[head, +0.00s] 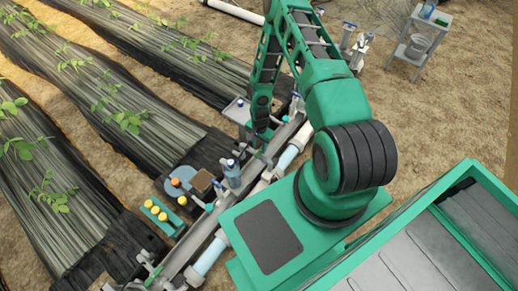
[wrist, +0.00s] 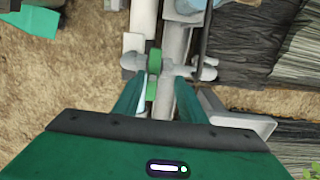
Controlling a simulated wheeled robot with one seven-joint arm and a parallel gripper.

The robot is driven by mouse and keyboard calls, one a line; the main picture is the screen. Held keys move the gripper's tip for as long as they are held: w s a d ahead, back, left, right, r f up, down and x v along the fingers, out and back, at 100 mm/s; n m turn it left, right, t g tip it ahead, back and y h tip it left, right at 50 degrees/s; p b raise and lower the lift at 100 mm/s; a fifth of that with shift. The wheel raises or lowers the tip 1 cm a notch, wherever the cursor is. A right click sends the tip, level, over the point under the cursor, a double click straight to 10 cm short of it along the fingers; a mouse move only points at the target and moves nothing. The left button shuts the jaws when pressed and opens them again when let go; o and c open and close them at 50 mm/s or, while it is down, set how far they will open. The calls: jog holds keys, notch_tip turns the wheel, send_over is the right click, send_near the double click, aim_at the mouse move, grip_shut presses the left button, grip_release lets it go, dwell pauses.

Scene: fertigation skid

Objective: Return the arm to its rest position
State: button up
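My arm (head: 335,95) rises from the green base, bends at the top and reaches down over the skid's pipe run. My gripper (head: 262,135) is low beside the grey rail in the head view, its fingertips small and partly hidden. In the wrist view, my gripper (wrist: 158,88) shows two green fingers set apart, with nothing clearly held. A grey valve-like fitting (wrist: 178,68) with a green lever (wrist: 154,62) lies beyond and between the fingertips. I cannot tell whether the fingers touch it.
A grey rail and white pipe (head: 208,255) run diagonally past my base. Left of them are a green block with yellow knobs (head: 162,216), a blue round plate (head: 180,180) and a grey tray (head: 238,112). Planted rows (head: 120,110) lie left. A small shelf stand (head: 417,42) stands upper right.

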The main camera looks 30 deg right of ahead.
jog(key=shift+s+r, duration=0.2)
jog(key=shift+r, duration=0.05)
